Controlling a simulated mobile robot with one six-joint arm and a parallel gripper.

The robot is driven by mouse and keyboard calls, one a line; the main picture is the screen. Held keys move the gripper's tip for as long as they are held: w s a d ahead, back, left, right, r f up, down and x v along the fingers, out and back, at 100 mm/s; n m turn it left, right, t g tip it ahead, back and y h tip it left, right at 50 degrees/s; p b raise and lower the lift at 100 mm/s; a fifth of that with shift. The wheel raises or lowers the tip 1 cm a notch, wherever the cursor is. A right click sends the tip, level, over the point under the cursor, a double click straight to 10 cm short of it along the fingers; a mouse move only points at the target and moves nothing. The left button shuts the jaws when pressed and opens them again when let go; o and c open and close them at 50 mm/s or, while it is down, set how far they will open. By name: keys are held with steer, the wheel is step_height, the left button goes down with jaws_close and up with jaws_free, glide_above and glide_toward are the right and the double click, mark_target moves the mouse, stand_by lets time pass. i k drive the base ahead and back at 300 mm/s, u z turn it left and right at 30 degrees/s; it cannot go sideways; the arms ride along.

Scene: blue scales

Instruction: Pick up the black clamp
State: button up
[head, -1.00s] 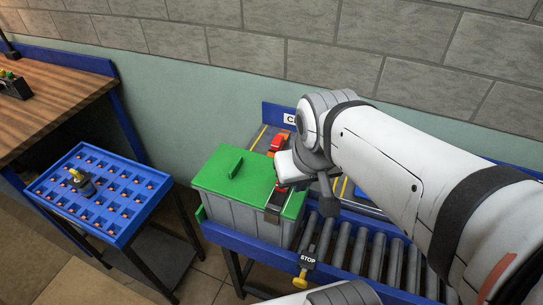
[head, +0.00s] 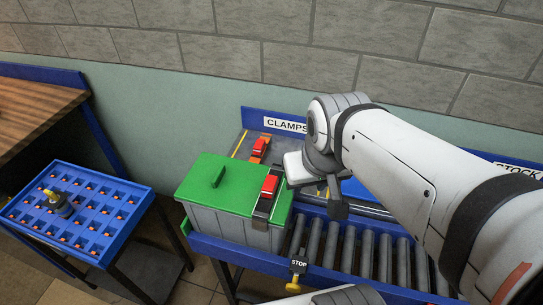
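A black clamp (head: 262,210) with a red handle (head: 270,185) sits over the right edge of the green lid (head: 213,196) on a grey bin (head: 230,227). Another clamp with an orange body and red handle (head: 259,150) lies behind the bin, beneath the CLAMPS sign. My gripper (head: 300,170) is at the end of my white arm, just right of the black clamp and apart from it in the picture.
A roller conveyor (head: 345,245) with a blue frame and yellow-black STOP tag (head: 298,266) runs right of the bin. A blue compartment tray (head: 115,213) holding a dark, yellow-topped item (head: 57,202) stands left. A wooden table (head: 30,115) is behind it.

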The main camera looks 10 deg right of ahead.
mark_target(260, 218)
steer(key=z, duration=0.4)
steer(key=k, duration=1.5)
steer(key=u, duration=0.55)
steer(key=i, duration=1.45)
steer(key=u, duration=0.05)
